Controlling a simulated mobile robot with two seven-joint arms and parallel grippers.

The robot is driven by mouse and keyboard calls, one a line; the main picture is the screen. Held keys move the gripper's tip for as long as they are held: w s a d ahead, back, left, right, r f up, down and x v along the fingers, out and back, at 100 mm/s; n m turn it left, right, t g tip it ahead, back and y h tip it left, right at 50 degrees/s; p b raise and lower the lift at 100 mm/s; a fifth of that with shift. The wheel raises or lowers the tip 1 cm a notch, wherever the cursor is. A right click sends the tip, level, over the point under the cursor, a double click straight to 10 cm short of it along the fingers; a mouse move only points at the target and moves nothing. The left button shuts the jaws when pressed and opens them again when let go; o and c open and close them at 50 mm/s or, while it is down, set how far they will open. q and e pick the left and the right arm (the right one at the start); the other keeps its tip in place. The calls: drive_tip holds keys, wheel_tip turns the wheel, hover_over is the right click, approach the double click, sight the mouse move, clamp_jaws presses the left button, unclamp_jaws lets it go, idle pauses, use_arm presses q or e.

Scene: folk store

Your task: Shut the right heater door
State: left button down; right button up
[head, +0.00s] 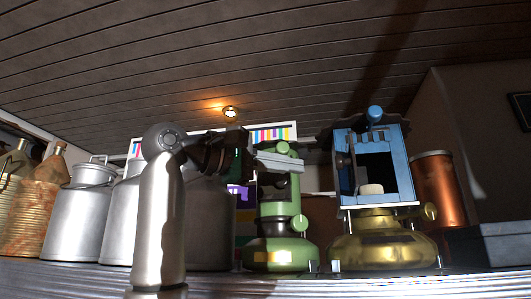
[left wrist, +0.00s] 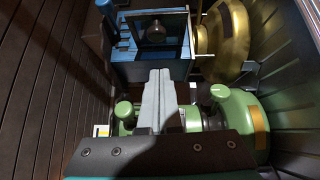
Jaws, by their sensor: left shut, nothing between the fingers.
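The right heater (head: 375,125) has a blue upper housing on a brass tank. The front of its housing is open and dark inside, with a pale burner (head: 371,189) showing. In the left wrist view the shut grey fingers (left wrist: 160,73) point toward the blue housing (left wrist: 150,70). My right gripper is out of view.
Both heaters stand on a ribbed metal shelf (head: 100,275). A copper-coloured cylinder (head: 440,190) stands right behind the blue heater. A dark box (head: 495,243) is at the far right.

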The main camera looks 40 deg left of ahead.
use_arm(q)
drive_tip(key=w+d, duration=0.2)
drive_tip(key=w+d+p, duration=0.1)
drive_tip(key=d, duration=0.1)
drive_tip(key=shift+d+r, duration=0.1)
drive_tip(key=shift+r, duration=0.05)
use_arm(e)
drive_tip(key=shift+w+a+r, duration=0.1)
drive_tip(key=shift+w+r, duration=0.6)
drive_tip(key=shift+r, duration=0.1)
use_arm(q)
drive_tip(key=shift+s, duration=0.1)
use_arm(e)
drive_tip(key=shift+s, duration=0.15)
use_arm(q)
drive_tip(key=shift+d+y, duration=0.1)
drive_tip(key=shift+y, duration=0.2)
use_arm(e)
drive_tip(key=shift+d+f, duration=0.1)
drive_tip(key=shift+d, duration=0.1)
